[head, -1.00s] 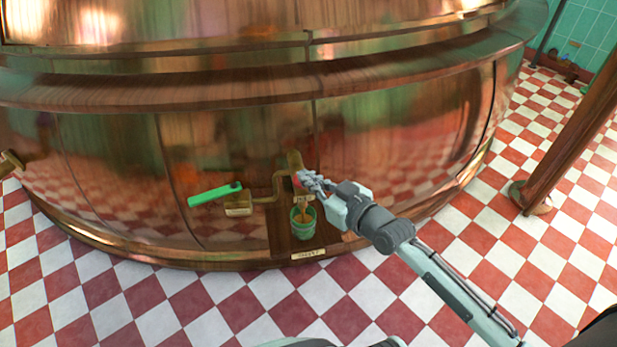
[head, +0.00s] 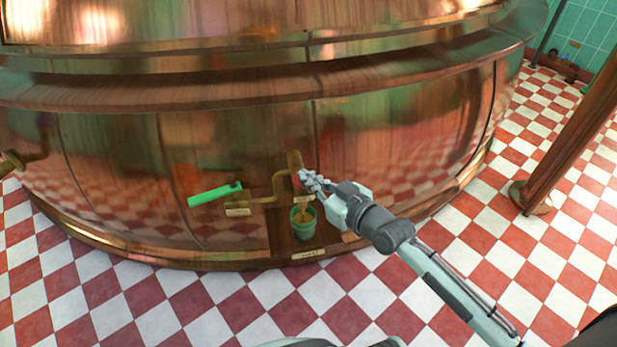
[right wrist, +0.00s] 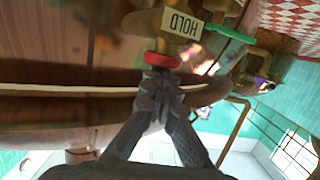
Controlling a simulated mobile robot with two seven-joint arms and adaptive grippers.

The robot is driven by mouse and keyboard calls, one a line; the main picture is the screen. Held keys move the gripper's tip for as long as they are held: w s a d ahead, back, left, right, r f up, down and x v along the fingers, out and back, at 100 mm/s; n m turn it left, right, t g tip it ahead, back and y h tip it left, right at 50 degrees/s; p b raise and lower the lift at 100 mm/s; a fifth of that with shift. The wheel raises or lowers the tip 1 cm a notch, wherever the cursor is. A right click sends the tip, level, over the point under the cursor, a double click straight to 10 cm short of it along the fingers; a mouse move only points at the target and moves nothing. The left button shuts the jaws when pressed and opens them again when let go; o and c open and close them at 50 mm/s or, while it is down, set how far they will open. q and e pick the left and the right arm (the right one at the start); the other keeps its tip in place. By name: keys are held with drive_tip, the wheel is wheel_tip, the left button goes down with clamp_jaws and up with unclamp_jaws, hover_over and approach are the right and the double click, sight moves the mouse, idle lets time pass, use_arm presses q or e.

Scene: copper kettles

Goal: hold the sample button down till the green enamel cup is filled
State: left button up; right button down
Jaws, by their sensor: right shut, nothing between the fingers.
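The green enamel cup (head: 303,230) stands upright on a small wooden shelf (head: 280,232) at the kettle's front. A brown stream runs into it, and brown liquid shows inside its rim. The red sample button (head: 296,180) sits on the brass tap just above the cup; it also shows in the right wrist view (right wrist: 162,60), below a "HOLD" label (right wrist: 182,24). My right gripper (head: 303,180) is shut and empty, its fingertips against the button as far as I can see. The gripper's fingers (right wrist: 160,85) hide part of the button's near side. My left gripper is not in view.
The big copper kettle (head: 400,140) fills the back. A green-handled lever (head: 215,194) sits left of the tap on a brass pipe. The checkered floor (head: 150,310) in front is clear.

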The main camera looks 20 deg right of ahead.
drive_tip(key=shift+s+a+f+g, duration=0.1)
drive_tip(key=shift+s+f+g, duration=0.1)
drive_tip(key=shift+f, duration=0.35)
drive_tip(key=shift+s+f+g, duration=0.1)
drive_tip(key=shift+s+f, duration=0.1)
drive_tip(key=shift+f, duration=0.35)
drive_tip(key=shift+s, duration=0.25)
drive_tip(key=s+d+r, duration=0.2)
drive_tip(key=s+r, duration=0.1)
drive_tip(key=s, duration=0.3)
drive_tip(key=shift+d+r, duration=0.4)
